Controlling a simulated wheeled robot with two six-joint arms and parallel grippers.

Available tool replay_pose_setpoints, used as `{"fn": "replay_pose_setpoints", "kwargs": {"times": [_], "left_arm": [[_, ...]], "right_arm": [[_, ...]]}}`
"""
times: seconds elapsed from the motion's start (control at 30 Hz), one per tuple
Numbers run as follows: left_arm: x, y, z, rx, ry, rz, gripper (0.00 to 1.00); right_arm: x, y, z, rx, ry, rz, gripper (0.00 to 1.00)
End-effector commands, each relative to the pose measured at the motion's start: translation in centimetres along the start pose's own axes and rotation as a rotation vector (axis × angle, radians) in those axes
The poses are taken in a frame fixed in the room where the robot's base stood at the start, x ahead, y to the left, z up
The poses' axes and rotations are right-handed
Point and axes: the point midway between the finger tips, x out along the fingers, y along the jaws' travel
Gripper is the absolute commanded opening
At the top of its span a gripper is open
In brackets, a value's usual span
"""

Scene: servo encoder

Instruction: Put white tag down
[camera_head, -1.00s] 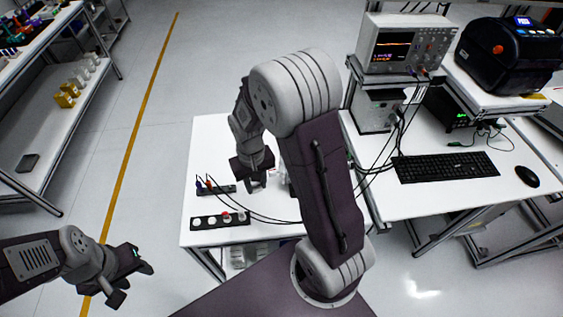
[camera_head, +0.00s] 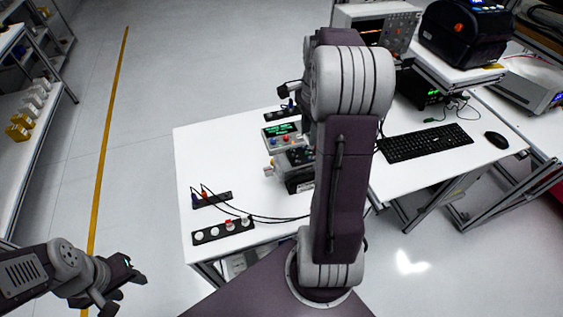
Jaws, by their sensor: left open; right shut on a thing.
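My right gripper (camera_head: 290,89) is mostly hidden behind my own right arm; only a dark part of it shows, at the far side of the white table (camera_head: 235,140). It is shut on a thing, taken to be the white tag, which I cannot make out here. A short black strip (camera_head: 281,116) lies near it at the table's far edge. A longer black strip (camera_head: 222,231) at the near left holds several white round pieces and a red one. My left gripper (camera_head: 125,287) is open and empty, over the floor left of the table.
A device with a green display (camera_head: 282,130) and a dark box (camera_head: 298,173) stand mid-table, partly behind my arm. A strip with blue and red plugs (camera_head: 211,199) has black cables trailing right. The table's left part is clear. A keyboard (camera_head: 425,143) lies on the right bench.

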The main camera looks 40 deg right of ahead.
Motion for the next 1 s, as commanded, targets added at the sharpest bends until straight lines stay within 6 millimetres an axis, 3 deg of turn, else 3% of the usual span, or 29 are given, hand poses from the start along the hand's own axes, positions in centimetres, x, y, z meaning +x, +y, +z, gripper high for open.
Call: {"fn": "replay_pose_setpoints", "kwargs": {"times": [0.03,0.13,0.33,0.7,0.83,1.0], "left_arm": [[0.1,0.0,0.0,0.000,0.000,0.000,0.44],[0.2,0.0,0.0,0.000,0.000,0.000,0.44],[0.1,0.0,0.0,0.000,0.000,0.000,0.44],[-0.9,0.0,-0.1,0.000,0.000,0.000,0.44],[-1.1,0.0,-0.1,0.000,0.000,0.000,0.44],[-1.1,0.0,-0.1,0.000,0.000,0.000,0.44]], "right_arm": [[-0.4,0.4,-1.3,0.057,0.001,-0.001,0.00],[-1.0,1.1,-3.0,0.130,0.000,-0.001,0.00],[-1.1,1.2,-3.2,0.155,-0.001,0.002,0.00],[4.2,-2.5,5.2,0.147,-0.001,0.005,0.00],[5.4,-3.3,6.8,0.150,-0.001,0.004,0.00],[5.9,-3.6,7.2,0.153,0.000,0.001,0.00]]}}
